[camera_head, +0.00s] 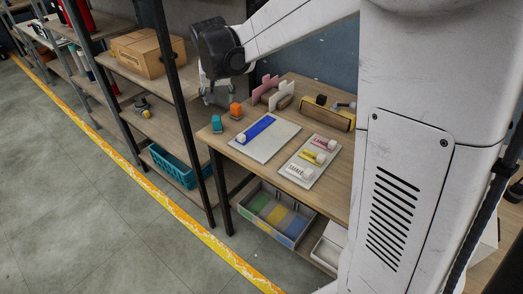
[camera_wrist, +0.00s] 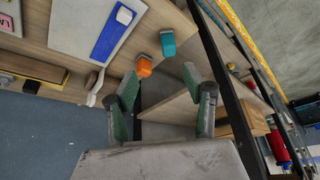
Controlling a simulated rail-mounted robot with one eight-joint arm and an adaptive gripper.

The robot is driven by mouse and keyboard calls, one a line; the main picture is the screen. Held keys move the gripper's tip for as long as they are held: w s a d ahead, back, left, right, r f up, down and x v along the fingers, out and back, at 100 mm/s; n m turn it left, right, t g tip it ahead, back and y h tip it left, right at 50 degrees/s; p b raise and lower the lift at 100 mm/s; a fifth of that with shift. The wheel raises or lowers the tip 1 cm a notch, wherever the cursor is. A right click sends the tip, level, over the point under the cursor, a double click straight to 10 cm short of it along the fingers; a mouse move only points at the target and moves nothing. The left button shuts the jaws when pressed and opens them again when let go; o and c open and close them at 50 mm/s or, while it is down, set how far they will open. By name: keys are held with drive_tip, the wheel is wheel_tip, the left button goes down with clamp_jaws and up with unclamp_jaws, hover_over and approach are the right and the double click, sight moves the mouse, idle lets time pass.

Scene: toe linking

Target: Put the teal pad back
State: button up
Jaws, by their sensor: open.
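A small teal pad (camera_head: 216,124) stands on the left end of the wooden table, near its edge. It also shows in the wrist view (camera_wrist: 168,42), above the space between my fingers. A similar orange pad (camera_head: 236,110) is beside it, also seen in the wrist view (camera_wrist: 145,66). My gripper (camera_head: 217,97) hangs above the table's left end, near and apart from both pads. In the wrist view my gripper (camera_wrist: 163,105) has its two green-lined fingers spread wide with nothing between them.
The table (camera_head: 207,137) holds a white board with a blue strip (camera_head: 257,130), a tray of labelled blocks (camera_head: 309,160), a pink and white rack (camera_head: 272,91) and a yellow-fronted box (camera_head: 327,112). Below is a bin with coloured compartments (camera_head: 275,213). Shelves with a dark post (camera_head: 184,100) stand left.

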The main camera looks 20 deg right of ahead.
drive_tip(key=s+r+n+t, duration=0.1)
drive_tip(key=s+r, duration=0.2)
drive_tip(key=s, duration=0.6)
drive_tip(key=s+r+n, duration=0.1)
drive_tip(key=s+r, duration=0.3)
drive_tip(key=s, duration=0.5)
drive_tip(key=s+f+n+t+y, duration=0.1)
drive_tip(key=s+f, duration=0.3)
drive_tip(key=s, duration=1.1)
drive_tip(key=shift+d, duration=0.45)
